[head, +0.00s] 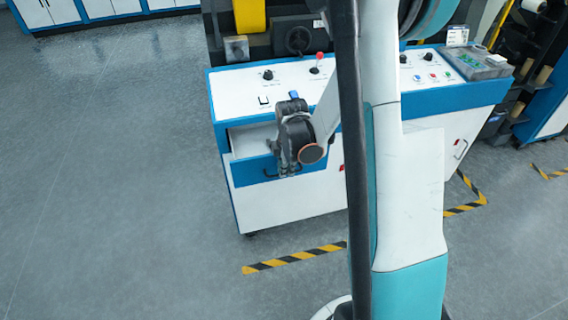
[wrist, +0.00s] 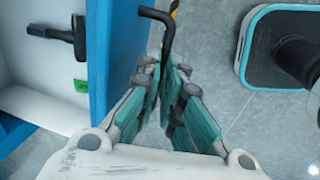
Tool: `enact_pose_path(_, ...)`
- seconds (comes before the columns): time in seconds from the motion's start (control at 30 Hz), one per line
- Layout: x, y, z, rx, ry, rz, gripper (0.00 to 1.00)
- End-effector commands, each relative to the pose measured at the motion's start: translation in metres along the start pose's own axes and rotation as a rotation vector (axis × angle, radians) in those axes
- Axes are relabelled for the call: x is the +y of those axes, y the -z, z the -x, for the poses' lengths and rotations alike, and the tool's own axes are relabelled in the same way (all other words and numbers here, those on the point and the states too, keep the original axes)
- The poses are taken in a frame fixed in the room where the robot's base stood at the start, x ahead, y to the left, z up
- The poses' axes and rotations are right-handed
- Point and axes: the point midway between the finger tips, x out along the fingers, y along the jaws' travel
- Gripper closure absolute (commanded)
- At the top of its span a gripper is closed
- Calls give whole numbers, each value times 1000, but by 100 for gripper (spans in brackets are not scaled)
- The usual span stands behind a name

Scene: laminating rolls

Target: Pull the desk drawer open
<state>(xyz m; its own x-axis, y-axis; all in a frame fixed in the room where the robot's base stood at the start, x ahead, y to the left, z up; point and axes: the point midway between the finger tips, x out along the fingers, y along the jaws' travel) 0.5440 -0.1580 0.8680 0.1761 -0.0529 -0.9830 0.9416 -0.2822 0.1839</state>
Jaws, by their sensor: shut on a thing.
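The desk drawer (head: 252,140) is at the left of the white and blue desk. It stands open, with its pale inside visible behind its blue front. In the wrist view the blue front (wrist: 125,50) runs beside my fingers, with the open inside to its left. The black bar handle (wrist: 168,25) sticks out from the front. My gripper (wrist: 165,72) is shut on the handle, fingers pointing along it. In the head view my gripper (head: 285,168) is at the drawer front and hides part of it and most of the handle.
A black tool-like object (wrist: 65,35) and a small green piece (wrist: 81,86) show inside the drawer. The desk top (head: 240,90) carries knobs and a red-tipped lever (head: 318,60). Yellow-black tape (head: 295,258) marks the floor. Bare floor (head: 120,170) lies left of the desk.

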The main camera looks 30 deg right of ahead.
Motion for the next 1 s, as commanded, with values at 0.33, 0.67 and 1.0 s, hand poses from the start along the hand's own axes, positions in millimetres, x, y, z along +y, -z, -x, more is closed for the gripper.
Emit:
enact_pose_path(0.33,-18,0,3,0,0,0,100)
enact_pose_path(0.67,-18,0,3,0,0,0,72)
enact_pose_path(1.0,-18,0,14,0,0,0,72)
